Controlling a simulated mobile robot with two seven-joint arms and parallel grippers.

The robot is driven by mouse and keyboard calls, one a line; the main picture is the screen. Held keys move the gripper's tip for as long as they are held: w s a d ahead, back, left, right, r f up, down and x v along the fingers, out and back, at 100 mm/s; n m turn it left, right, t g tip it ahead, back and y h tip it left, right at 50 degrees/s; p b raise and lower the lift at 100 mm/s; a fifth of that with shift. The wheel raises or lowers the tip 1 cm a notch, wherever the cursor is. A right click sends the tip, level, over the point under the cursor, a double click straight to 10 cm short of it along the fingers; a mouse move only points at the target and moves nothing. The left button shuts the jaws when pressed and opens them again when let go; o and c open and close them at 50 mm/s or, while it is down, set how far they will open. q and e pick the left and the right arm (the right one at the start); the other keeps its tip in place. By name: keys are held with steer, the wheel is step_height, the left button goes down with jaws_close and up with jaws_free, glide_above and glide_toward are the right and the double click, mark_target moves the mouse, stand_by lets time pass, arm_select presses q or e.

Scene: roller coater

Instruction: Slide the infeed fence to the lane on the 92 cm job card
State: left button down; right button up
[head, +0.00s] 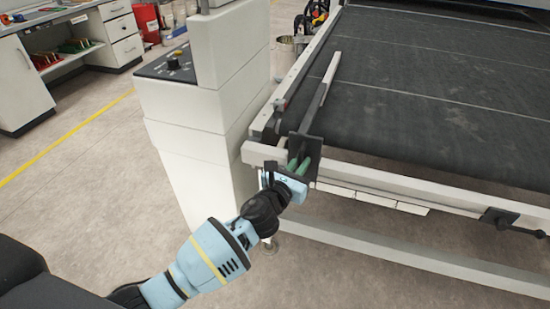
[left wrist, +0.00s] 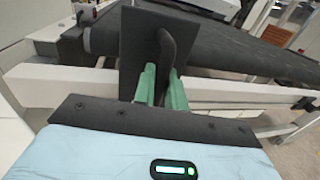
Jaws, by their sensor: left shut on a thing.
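The infeed fence (head: 325,82) is a long dark bar with a pale strip, lying along the left side of the black belt (head: 420,95). Its dark end plate (head: 312,151) stands at the front rail (head: 375,186). My left gripper (head: 299,166) is at this plate, its green fingers shut on the fence's handle. In the left wrist view the plate (left wrist: 140,50) and the curved dark handle (left wrist: 167,52) show, with the green fingertips (left wrist: 161,80) on either side of the handle's lower part. The job card cannot be made out. My right gripper is not in view.
A white control cabinet (head: 200,130) with a knob panel stands left of the belt frame. White label plates (head: 375,198) hang under the front rail. A dark clamp lever (head: 510,222) sits at the rail's right. The belt right of the fence is clear.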

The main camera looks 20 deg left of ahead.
arm_select(q)
steer(key=d, duration=0.4)
steer(key=shift+s+d+f, duration=0.1)
steer(key=shift+d, duration=0.25)
steer(key=shift+a, duration=0.15)
steer(key=c, duration=1.6)
jaws_free()
steer(key=shift+a, duration=0.1)
steer(key=shift+o, duration=0.2)
steer(key=shift+s, duration=0.1)
steer(key=v, duration=0.7)
steer(key=shift+s+p, duration=0.35)
steer(key=shift+p, duration=0.1)
